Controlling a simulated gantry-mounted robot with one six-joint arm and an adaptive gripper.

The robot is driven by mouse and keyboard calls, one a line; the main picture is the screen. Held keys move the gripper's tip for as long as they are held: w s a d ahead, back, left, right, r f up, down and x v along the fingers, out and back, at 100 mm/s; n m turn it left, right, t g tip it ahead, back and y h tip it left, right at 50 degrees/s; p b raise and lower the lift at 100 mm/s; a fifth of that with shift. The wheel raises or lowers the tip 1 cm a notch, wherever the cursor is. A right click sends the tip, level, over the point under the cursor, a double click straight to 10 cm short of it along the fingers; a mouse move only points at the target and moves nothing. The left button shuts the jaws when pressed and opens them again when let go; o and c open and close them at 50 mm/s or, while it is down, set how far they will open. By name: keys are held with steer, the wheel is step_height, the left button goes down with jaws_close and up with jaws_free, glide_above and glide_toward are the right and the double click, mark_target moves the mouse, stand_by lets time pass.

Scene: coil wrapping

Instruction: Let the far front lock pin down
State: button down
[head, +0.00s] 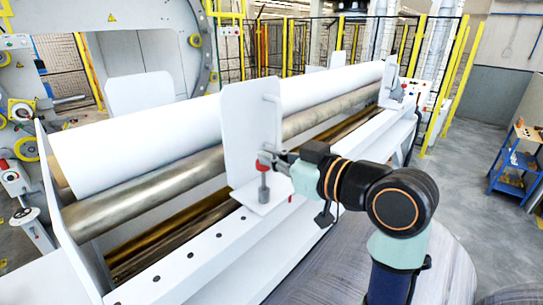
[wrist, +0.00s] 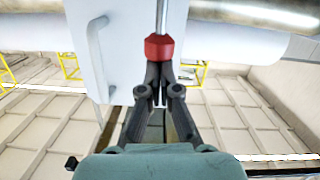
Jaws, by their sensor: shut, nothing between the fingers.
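A white upright guard plate (head: 250,115) with a handle stands at the middle of the front rail. A lock pin with a red part (head: 264,166) and a grey shaft stands at the plate's foot. In the wrist view the pin's red knob (wrist: 159,47) sits on a bright metal rod (wrist: 162,15). My gripper (head: 272,158) is at the knob's height beside the plate. In the wrist view my gripper (wrist: 158,82) has its fingertips together right at the knob, with nothing visibly held. I cannot tell whether they touch it. The plate's handle (wrist: 97,60) is to the left.
A long white roll (head: 220,120) lies behind the plate, with a metal roller (head: 150,195) in front of it. Another plate (head: 388,80) stands at the rail's far end. The white rail (head: 200,250) has a row of holes. A blue cart (head: 510,165) stands at the right.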

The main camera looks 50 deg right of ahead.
step_height(320, 180, up, 5)
steer(key=p, duration=0.4)
steer(key=s+b, duration=0.3)
steer(key=s, duration=0.7)
steer(key=shift+s+a+r+b, duration=0.2)
steer(key=shift+b, duration=0.15)
